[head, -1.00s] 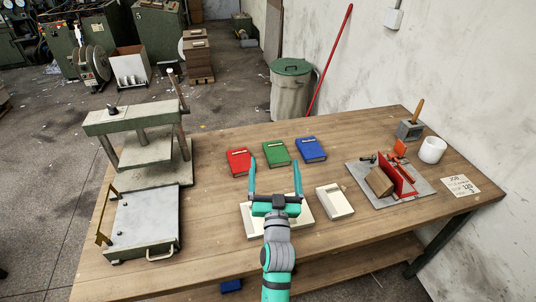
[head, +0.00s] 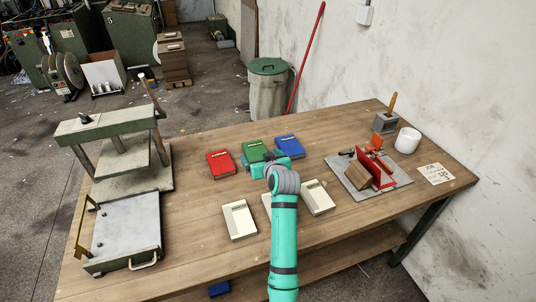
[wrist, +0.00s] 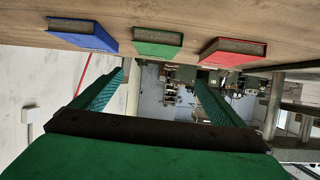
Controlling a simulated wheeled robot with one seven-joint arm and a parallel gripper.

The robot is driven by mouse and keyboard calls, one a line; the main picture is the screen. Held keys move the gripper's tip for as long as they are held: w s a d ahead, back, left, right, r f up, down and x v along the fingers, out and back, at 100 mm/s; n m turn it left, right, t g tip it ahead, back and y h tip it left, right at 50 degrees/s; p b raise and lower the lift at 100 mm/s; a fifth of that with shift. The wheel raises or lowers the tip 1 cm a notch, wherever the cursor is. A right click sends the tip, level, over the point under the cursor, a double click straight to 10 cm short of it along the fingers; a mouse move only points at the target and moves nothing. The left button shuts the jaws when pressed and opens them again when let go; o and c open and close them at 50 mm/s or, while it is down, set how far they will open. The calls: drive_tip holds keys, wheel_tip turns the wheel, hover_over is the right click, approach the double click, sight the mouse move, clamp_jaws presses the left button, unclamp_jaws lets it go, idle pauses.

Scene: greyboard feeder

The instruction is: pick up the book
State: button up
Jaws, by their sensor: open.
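A red book (head: 221,165), a green book (head: 255,150) and a blue book (head: 289,146) lie flat in a row on the wooden table. In the wrist view, the blue (wrist: 82,36), green (wrist: 157,43) and red (wrist: 232,52) books line the top, inverted, with their page edges showing. My gripper (head: 270,163) is low near the front of the green and blue books, partly hidden by my wrist in the head view. In the wrist view my gripper (wrist: 160,78) has its fingers spread with nothing between them.
Cream blocks (head: 239,220) (head: 317,198) lie in front of the books, one partly behind my arm. A press (head: 125,150) stands left. A grey plate (head: 398,176) with a red upright piece, a white cup (head: 407,141) and a paper card (head: 435,173) are right.

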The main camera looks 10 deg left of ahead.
sight(257, 151)
drive_tip(key=shift+w+d+f+n+g, duration=0.15)
drive_tip(key=shift+w+d+f+g, duration=0.1)
drive_tip(key=shift+f, duration=0.2)
drive_tip(key=shift+w+d+f+n+g, duration=0.15)
drive_tip(key=shift+f+g, duration=0.1)
drive_tip(key=shift+f, duration=0.15)
drive_tip(key=x, duration=0.4)
drive_tip(key=shift+w+d+f, duration=0.1)
drive_tip(key=shift+w+f, duration=0.05)
drive_tip(key=shift+f, duration=0.05)
drive_tip(key=shift+x, duration=3)
drive_tip(key=shift+r, duration=0.1)
drive_tip(key=c, duration=1.2)
drive_tip(key=shift+w+d, duration=0.1)
drive_tip(key=shift+c, duration=0.5)
drive_tip(key=shift+r, duration=0.15)
